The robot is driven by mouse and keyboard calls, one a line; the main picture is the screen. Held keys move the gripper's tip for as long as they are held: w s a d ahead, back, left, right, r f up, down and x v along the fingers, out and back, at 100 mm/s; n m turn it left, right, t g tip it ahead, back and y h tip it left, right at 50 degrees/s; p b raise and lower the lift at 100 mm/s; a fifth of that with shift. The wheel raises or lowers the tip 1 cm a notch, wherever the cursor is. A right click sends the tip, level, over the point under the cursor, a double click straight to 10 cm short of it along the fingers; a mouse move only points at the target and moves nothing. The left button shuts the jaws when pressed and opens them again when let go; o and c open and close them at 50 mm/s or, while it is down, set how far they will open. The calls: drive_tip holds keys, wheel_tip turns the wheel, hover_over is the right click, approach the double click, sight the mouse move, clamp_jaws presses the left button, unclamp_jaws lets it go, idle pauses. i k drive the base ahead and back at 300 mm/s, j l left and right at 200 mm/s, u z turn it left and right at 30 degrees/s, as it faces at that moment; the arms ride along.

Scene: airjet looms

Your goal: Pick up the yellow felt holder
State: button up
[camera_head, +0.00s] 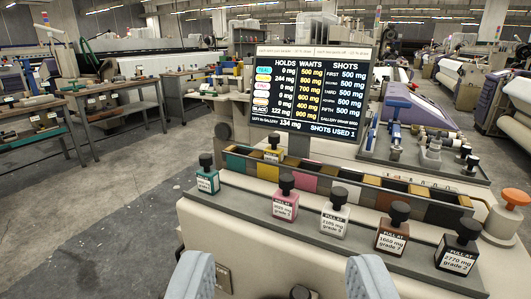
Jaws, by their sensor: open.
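The yellow felt holder (273,155) appears to be the small block with a black knob and a pale label. It stands at or on the coloured trough, behind the front row; its lower part is hard to make out. My gripper (281,262) is open and empty at the bottom of the view, its two pale grey fingers wide apart. The yellow holder is ahead of it, beyond the front ledge, and not between the fingers.
Knobbed holders stand along the front ledge: teal (208,181), pink (285,207), white (334,222), brown (391,238) and black (456,256). A gap lies between teal and pink. A screen (310,88) rises behind. An orange-topped post (507,218) stands right.

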sight(273, 154)
drive_tip(key=i+l, duration=0.2)
drive_tip(key=i, duration=0.2)
drive_tip(key=i+l+z, duration=0.1)
drive_tip(key=i, duration=0.3)
drive_tip(key=l, duration=0.1)
